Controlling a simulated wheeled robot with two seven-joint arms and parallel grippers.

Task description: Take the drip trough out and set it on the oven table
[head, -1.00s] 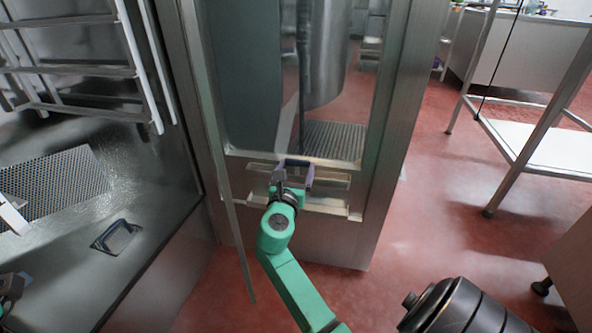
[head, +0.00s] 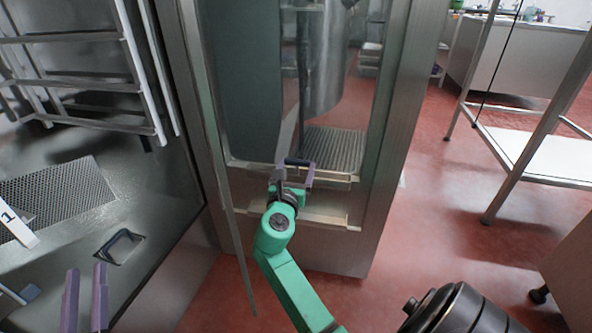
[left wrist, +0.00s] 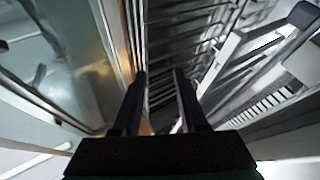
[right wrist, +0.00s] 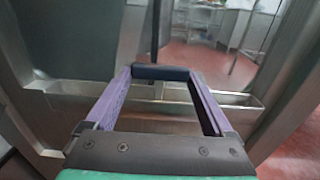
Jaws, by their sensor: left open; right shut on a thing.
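The drip trough (right wrist: 230,105) is a narrow metal channel at the foot of the glass cabinet door. It also shows in the head view (head: 338,177), partly hidden by my right gripper. My right gripper (head: 298,166) is shut on its dark handle bar (right wrist: 160,72), with a purple finger at each end of the bar. A pale lower ledge (head: 325,218) shows below the trough. Whether the trough is clear of its mount, I cannot tell. My left gripper (head: 86,272) is open and empty at the lower left, over the steel surface. I cannot tell which surface is the oven table.
A glossy steel surface (head: 150,215) at the left bears a perforated panel (head: 60,185), a dark recessed handle (head: 120,246) and a white tag marked 1 (head: 18,228). A wire rack (head: 80,78) stands behind. A white-shelved table (head: 555,155) stands right, beyond open red floor.

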